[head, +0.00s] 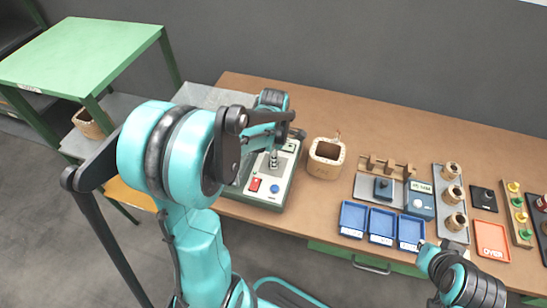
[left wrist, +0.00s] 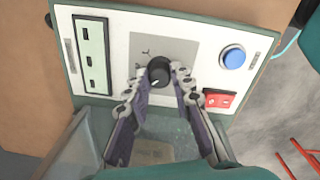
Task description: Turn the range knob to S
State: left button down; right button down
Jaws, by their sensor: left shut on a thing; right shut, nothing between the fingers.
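The range knob (left wrist: 158,71) is a round black knob on a light grey plate of the winding tester's white panel (left wrist: 120,45). Its pale pointer mark faces down and slightly left in the left wrist view. Thin marks show up-left of it, too small to read. My left gripper (left wrist: 160,74) is shut on the knob, one fingertip at each side. In the head view my left gripper (head: 273,159) is over the panel box (head: 268,199), and the knob there is hidden or too small to make out. My right gripper (head: 424,249) is shut and empty by the table's front edge.
The panel also has a red rocker switch (left wrist: 219,99), a blue button (left wrist: 233,57) and a slotted display strip (left wrist: 92,55). Blue trays (head: 381,226) and coil racks (head: 449,230) fill the table's right side.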

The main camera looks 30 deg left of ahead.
pick_arm(q)
jog(key=c, duration=1.3)
grip_release()
notch_tip(320, 180, up, 12)
jog(key=shift+s+d, duration=0.15)
